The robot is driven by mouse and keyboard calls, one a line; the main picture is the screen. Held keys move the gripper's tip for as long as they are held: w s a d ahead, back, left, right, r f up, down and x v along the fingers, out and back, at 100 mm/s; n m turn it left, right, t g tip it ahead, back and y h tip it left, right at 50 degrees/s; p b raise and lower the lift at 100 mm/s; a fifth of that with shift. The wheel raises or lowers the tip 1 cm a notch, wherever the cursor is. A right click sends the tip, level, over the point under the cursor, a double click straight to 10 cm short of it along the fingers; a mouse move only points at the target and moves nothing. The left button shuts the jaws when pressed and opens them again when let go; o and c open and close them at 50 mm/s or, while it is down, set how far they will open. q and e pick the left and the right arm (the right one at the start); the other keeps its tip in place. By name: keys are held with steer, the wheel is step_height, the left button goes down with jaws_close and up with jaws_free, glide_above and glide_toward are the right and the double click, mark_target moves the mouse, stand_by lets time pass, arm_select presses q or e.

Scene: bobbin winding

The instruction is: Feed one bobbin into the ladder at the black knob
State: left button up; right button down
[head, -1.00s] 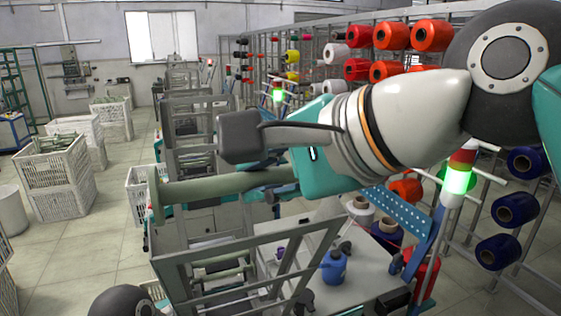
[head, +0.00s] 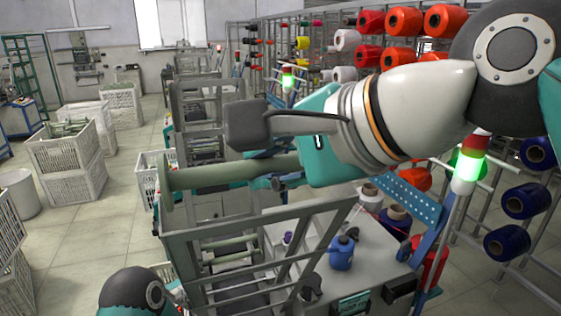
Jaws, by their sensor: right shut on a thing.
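My right gripper (head: 262,155) is shut on a long grey-green bobbin (head: 215,176), its dark pad above and the other finger below. The bobbin lies nearly level, with a flanged end to the left. It is in front of and above the grey ladder frame (head: 215,232) in the picture; I cannot tell the gap. Other grey-green bobbins (head: 232,252) show inside the ladder. A dark knob-like part (head: 352,233) shows by the machine top, but I cannot tell if it is the black knob. My left gripper is out of view; only a joint of that arm shows.
White crates (head: 68,158), the upper one with bobbins, stand on the floor at left. A blue bottle (head: 342,256) and thread cones (head: 393,220) are on the machine top (head: 375,265). A lit signal lamp (head: 468,166) and a creel with red spools (head: 404,20) are at right.

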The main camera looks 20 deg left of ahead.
steer(key=shift+w+a+f+b, duration=0.2)
steer(key=shift+w+f+b, duration=0.15)
steer(key=shift+f, duration=0.35)
steer(key=shift+w+a+f+b, duration=0.2)
steer(key=shift+f+b, duration=0.2)
steer(key=shift+f, duration=0.35)
steer(key=shift+w+a+f+b, duration=0.15)
steer(key=shift+w+f+b, duration=0.2)
steer(key=shift+f, duration=0.35)
steer(key=shift+f, duration=0.1)
steer(key=f+b, duration=0.1)
steer(key=w+a+f+b, duration=0.1)
steer(key=f, duration=0.1)
steer(key=w+f+b, duration=0.1)
steer(key=f, duration=0.1)
steer(key=shift+a+f, duration=0.1)
steer(key=shift+a, duration=0.1)
step_height(320, 180, down, 6)
steer(key=w+a+b, duration=0.1)
steer(key=w+b, duration=0.1)
steer(key=shift+a+r+b, duration=0.15)
steer(key=shift+r+b, duration=0.05)
steer(key=shift+b, duration=0.2)
stand_by(0.3)
steer(key=f, duration=0.1)
steer(key=w+f+b, duration=0.1)
steer(key=a+f, duration=0.1)
steer(key=shift+w+f+b, duration=0.15)
steer(key=shift+f+b, duration=0.2)
steer(key=shift+b, duration=0.05)
